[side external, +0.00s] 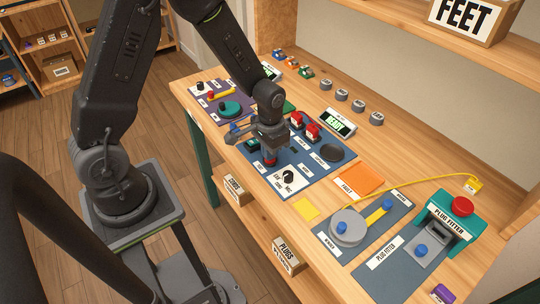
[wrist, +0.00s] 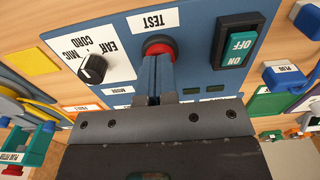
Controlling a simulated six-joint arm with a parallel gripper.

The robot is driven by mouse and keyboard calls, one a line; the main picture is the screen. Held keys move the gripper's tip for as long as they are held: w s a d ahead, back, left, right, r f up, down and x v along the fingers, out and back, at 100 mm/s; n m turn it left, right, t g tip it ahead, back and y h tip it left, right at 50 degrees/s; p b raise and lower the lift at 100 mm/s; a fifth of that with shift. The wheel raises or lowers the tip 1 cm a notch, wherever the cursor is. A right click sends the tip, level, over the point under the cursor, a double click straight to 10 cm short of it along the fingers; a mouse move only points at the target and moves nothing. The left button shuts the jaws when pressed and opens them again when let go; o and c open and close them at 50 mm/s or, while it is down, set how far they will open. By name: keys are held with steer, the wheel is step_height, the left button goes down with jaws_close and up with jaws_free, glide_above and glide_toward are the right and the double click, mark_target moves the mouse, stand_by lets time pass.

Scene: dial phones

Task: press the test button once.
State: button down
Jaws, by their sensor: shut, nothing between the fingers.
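The test button is a round red button in a dark ring, just below the white TEST label (wrist: 152,21) in the wrist view, where the red button (wrist: 157,45) is partly covered by my fingers. In the side view the red button (side external: 270,162) shows at the front of the blue panel, under my gripper (side external: 268,150). My gripper's fingers (wrist: 158,62) are shut together with nothing between them, and their tips are right at the button. I cannot tell whether they touch it or press it down.
A black ear/mic cord knob (wrist: 92,68) sits beside the button. On its other side is a green on/off rocker switch (wrist: 238,45). Red-and-white blocks (side external: 312,131) and a display reading READY (side external: 337,122) stand behind. A plug fitter (side external: 452,222) is at right.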

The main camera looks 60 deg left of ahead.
steer(key=shift+f, duration=0.15)
step_height(320, 180, up, 13)
stand_by(1.4)
stand_by(0.4)
steer(key=s+d+r+t, duration=0.3)
steer(key=s+r+t, duration=0.2)
steer(key=s+r, duration=0.7)
steer(key=s, duration=0.3)
steer(key=shift+r+t, duration=0.3)
